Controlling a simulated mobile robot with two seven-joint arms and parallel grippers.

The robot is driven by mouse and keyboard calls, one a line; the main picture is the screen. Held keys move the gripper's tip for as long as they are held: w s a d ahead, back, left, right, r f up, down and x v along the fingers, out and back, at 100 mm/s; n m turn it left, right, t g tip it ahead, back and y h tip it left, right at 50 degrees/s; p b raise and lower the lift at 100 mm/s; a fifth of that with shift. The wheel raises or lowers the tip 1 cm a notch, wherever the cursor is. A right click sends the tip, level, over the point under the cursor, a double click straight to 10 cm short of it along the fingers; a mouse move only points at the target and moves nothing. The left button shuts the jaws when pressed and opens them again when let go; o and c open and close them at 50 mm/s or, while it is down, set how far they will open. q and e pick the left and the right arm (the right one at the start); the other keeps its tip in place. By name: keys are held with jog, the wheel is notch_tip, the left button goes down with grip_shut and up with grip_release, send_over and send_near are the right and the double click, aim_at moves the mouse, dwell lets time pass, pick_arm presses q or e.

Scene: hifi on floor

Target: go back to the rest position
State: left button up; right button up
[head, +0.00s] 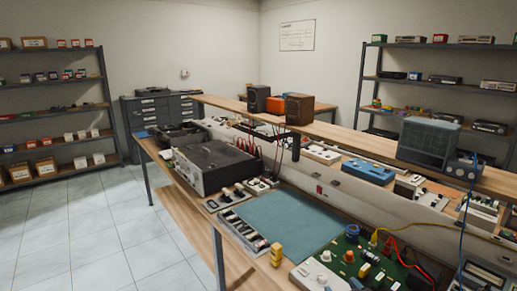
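Neither of my grippers shows in the head view, and no part of my arms can be made out. A wooden workbench (176,189) runs from the near right to the back left. On it lies a teal mat (290,220) with nothing on its middle. A black and silver hi-fi unit (212,164) stands on the bench behind the mat, to its left. A green circuit board (385,272) with red and yellow wires lies at the near right.
A raised shelf (345,132) along the bench carries speakers (299,108) and a grey-blue box (428,141). A yellow block (276,254) stands near the bench's front edge. Stocked racks (55,115) line the walls. The tiled floor (95,235) at left is clear.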

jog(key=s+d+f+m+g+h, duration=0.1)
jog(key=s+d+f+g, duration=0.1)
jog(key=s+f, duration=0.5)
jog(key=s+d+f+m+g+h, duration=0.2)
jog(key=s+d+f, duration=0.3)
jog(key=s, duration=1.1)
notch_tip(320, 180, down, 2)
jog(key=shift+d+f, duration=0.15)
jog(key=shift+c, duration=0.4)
